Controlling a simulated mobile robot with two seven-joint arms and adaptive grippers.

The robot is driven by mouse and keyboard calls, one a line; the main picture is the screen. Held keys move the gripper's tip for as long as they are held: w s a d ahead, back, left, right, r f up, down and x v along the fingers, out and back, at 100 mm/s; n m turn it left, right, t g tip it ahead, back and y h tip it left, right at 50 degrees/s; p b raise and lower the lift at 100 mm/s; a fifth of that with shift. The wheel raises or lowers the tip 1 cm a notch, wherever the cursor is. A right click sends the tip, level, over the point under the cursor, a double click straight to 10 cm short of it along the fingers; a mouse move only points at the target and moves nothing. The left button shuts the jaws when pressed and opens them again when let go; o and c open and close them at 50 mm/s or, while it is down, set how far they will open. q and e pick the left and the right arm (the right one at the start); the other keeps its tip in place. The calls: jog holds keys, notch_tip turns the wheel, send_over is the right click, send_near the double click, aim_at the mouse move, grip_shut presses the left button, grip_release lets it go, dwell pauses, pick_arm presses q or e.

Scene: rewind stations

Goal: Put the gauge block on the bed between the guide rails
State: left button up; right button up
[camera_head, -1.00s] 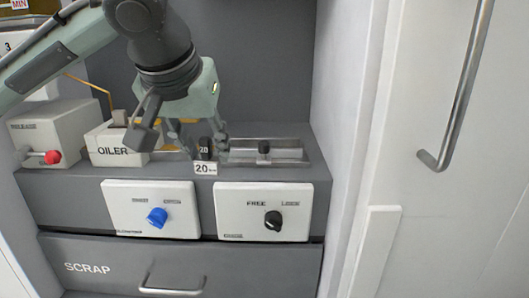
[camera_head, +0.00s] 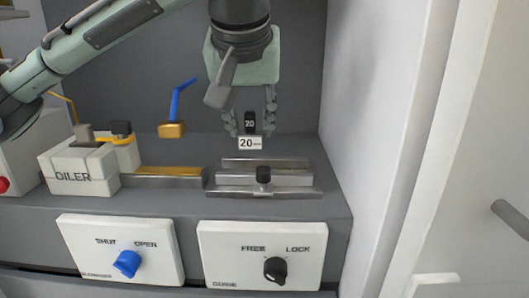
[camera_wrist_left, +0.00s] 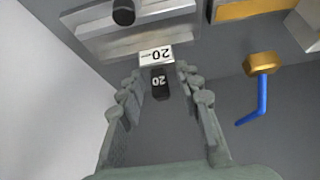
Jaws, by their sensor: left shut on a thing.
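The gauge block (camera_head: 250,122) is black, marked 20, with a white "20" label at its lower end. My left gripper (camera_head: 251,118) is shut on it, with the fingers on either side. The block shows just above the far rail in the head view, apparently held up. My right gripper is not in view.
Left of the bed stand a white OILER box (camera_head: 80,170) and a strip with a brass-coloured top (camera_head: 168,172). A brass piece with a blue handle (camera_head: 172,130) is behind. A white wall (camera_head: 375,130) bounds the right. Knob panels (camera_head: 262,255) are below.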

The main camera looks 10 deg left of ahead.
aim_at(265, 161)
pick_arm(q)
jog(key=shift+w+d+f, duration=0.8)
jog(key=shift+w+d, duration=0.05)
jog(key=shift+d, duration=0.15)
notch_tip(265, 161, down, 3)
jog(key=shift+f, duration=0.6)
jog(key=o, duration=1.2)
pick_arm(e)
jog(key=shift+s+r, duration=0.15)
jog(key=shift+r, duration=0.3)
